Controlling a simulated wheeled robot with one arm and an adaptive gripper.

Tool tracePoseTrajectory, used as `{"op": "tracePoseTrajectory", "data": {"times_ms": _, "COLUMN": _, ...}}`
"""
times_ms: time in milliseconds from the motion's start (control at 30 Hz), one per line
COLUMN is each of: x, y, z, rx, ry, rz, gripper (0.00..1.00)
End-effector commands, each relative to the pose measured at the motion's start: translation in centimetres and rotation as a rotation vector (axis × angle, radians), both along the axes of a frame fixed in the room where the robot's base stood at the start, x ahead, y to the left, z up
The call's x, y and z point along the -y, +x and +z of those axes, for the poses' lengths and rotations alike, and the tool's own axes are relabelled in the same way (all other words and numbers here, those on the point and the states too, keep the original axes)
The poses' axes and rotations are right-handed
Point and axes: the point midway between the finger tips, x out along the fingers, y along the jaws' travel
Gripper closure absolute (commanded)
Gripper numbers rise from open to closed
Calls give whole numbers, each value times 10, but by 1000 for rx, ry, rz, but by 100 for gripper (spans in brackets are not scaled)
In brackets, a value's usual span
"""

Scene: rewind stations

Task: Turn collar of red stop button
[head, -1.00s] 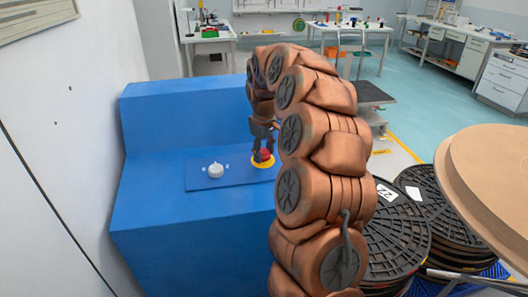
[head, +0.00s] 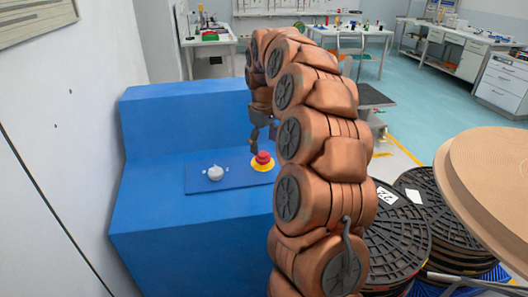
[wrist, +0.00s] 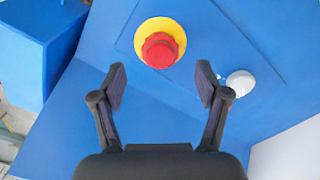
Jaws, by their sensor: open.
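The red stop button (head: 263,158) stands on a yellow disc (head: 262,166) on the blue panel of the console. In the wrist view the red button (wrist: 160,51) and its yellow surround (wrist: 172,25) lie ahead of my fingertips, centred between them and clear of both. My gripper (wrist: 160,82) is open and empty.
A white knob (head: 215,173) sits on the same panel, left of the button; it also shows in the wrist view (wrist: 240,83). The blue console (head: 150,205) rises in a step behind the panel. Black reels (head: 395,240) and a large tan disc (head: 495,185) stand at the right.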

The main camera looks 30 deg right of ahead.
Motion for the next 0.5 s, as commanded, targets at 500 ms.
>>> {"op": "tracePoseTrajectory", "data": {"times_ms": 500, "x": -4, "y": -7, "z": 66, "rx": -1, "ry": 0, "rz": 1, "gripper": 26}}
